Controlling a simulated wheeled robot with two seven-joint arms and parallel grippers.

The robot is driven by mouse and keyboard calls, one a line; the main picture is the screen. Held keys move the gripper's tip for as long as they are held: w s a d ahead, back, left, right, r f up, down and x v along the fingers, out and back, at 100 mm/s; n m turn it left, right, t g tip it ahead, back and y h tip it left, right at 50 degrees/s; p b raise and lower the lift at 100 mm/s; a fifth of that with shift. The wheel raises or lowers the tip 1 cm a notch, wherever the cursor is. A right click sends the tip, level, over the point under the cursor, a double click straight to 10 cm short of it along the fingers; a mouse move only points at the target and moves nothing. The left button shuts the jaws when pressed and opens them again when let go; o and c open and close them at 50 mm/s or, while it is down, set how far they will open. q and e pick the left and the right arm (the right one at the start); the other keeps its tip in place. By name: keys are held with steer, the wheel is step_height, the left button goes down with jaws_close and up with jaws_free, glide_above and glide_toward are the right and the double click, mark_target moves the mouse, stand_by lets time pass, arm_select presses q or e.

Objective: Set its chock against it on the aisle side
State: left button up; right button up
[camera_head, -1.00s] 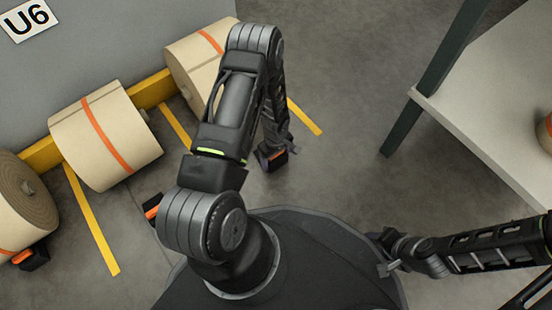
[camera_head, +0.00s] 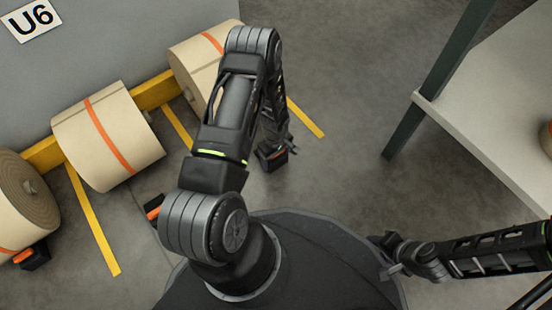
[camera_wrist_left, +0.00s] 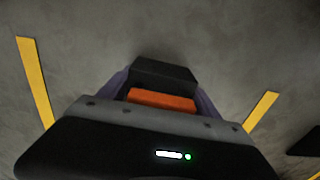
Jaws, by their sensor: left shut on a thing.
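My left gripper (camera_head: 273,150) is low over the floor, to the right of the rearmost kraft roll. It is shut on a black chock with an orange band (camera_head: 274,159). In the left wrist view the chock (camera_wrist_left: 162,78) sits between the fingers. The rearmost roll (camera_head: 190,62) is tan with an orange stripe and partly hidden by my left arm; the chock is apart from it. A middle roll (camera_head: 105,140) and a front roll (camera_head: 22,205) lie to the left. My right gripper (camera_head: 390,262) is at the lower right; its jaws are unclear.
A chock (camera_head: 33,258) lies by the front roll. Another orange-and-black chock (camera_head: 153,208) shows partly behind my left arm. A yellow rail (camera_head: 150,92) runs behind the rolls, and yellow lines (camera_head: 92,225) mark the floor. A table (camera_head: 480,130) with dark legs stands right.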

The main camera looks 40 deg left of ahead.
arm_select(q)
steer(key=shift+w+a, duration=0.1)
steer(key=shift+a, duration=0.3)
stand_by(0.3)
steer(key=o, duration=1.6)
steer(key=shift+o, duration=0.2)
step_height(320, 180, up, 8)
steer(key=p, duration=0.4)
steer(key=shift+f, duration=0.1)
